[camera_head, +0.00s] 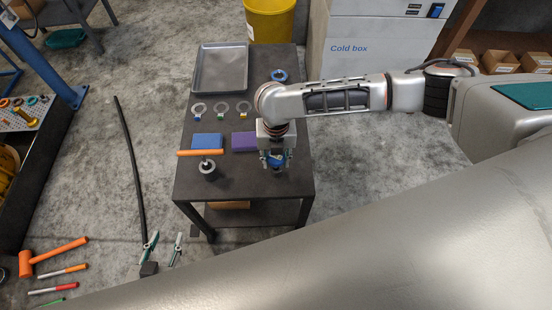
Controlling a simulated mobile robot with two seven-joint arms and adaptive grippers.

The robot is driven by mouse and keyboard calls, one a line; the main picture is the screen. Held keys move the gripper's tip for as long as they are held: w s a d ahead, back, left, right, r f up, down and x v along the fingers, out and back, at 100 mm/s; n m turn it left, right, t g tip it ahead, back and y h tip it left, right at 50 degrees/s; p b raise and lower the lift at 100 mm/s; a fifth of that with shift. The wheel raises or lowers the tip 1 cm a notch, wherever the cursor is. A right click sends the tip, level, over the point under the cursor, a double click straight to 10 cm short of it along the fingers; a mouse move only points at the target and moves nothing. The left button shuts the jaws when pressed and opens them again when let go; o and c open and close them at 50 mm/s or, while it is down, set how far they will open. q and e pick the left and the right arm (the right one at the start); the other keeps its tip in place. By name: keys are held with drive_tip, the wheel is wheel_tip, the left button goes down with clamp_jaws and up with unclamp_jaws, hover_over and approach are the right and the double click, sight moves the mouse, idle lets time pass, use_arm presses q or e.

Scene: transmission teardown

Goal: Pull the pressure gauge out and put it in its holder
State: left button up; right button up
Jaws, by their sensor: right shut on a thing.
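My right gripper (276,166) points down over the front right corner of the dark table (235,188). It is shut on a small blue thing (276,159), mostly hidden between its fingers. This may be the pressure gauge, but it is too small to tell. I cannot tell whether it touches the tabletop or a holder beneath it. A blue ring-shaped piece (279,75) lies at the back right of the table; I cannot tell whether it is the gauge's holder.
A yellow bin (269,20) and the Cold box (362,62) stand behind. A large grey surface (400,230) fills the lower right.

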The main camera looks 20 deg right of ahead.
drive_tip(key=shift+f, duration=0.15)
drive_tip(key=shift+f, duration=0.65)
drive_tip(key=o, duration=1.8)
